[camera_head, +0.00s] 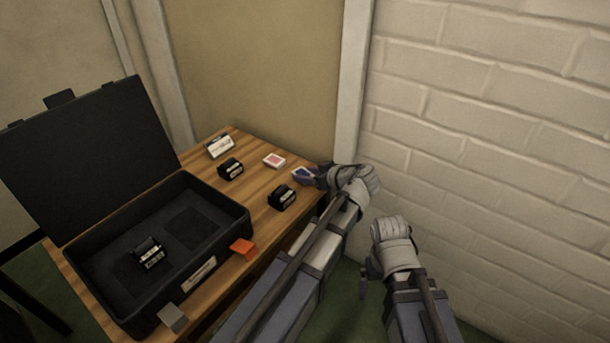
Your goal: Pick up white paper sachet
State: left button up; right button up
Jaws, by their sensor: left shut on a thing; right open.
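A small white paper sachet with a blue face (301,173) is at the right back edge of the wooden table. My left gripper (309,178) reaches it from the right and is shut on it, with its fingers covering part of it. Whether the sachet still touches the table cannot be told. A similar white sachet with a pink-red face (274,160) lies flat just to the left. My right gripper (364,278) is empty and open, low beside the table and pointing down.
A black open case (240,221) with a raised lid (90,150) fills the table's left part and holds a black block (148,253). Two more black blocks (230,168) (283,196) and a white label stand (220,146) are on the table (262,209). A brick wall (490,140) is close on the right.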

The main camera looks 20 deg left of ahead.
pick_arm(q)
jog(key=shift+r, duration=0.15)
notch_tip(320, 180, up, 10)
jog(key=p, duration=1)
